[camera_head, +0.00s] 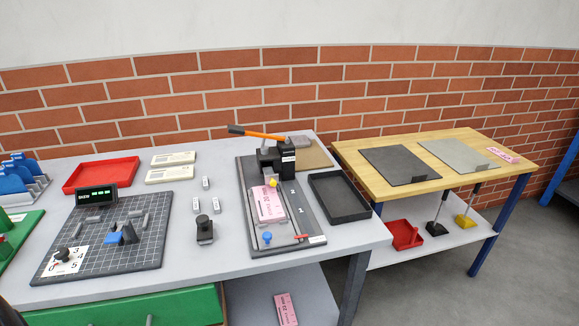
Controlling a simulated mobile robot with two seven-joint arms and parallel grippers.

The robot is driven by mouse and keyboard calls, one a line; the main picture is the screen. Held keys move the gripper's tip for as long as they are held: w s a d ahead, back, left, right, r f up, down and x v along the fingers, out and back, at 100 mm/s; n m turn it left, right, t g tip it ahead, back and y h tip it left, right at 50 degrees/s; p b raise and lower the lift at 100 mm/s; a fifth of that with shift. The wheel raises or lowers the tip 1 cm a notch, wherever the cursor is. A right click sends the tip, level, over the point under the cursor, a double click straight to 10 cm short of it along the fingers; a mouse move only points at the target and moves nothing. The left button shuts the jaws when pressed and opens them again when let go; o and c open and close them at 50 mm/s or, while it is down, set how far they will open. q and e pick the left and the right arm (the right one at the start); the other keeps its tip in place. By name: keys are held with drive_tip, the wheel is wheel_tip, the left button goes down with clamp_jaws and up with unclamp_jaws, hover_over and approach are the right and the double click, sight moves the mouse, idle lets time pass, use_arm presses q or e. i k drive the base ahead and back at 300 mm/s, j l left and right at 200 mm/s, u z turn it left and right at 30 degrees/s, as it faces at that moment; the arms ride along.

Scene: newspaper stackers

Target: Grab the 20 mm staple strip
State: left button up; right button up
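Three small upright light-grey pieces with dark marks stand on the grey table left of the stapler: one at the back (205,183), one at front left (195,203), one at front right (216,206). Several short grey bars lie on the dark gridded board (150,240). I cannot read a size on any of these, so I cannot tell which is the 20 mm staple strip. A black heavy stapler (268,160) with an orange lever stands on a long dark base; a pink stack (270,207) lies on that base. Neither gripper shows clearly.
A red tray (100,175), two cream boxes (172,158) and a black knobbed block (204,229) stand on the grey table (212,275). A black tray (339,197) is at its right. A wooden table (437,185) holds two dark-to-grey plates. A pink stack (285,310) lies below.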

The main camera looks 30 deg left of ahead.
sight(215, 201)
drive_tip(key=u, duration=1.1)
drive_tip(key=i+j+u, duration=0.2)
drive_tip(key=i+u, duration=0.15)
drive_tip(key=i+l+z, duration=0.2)
drive_tip(key=l+z, duration=0.25)
drive_tip(key=i+l, duration=0.05)
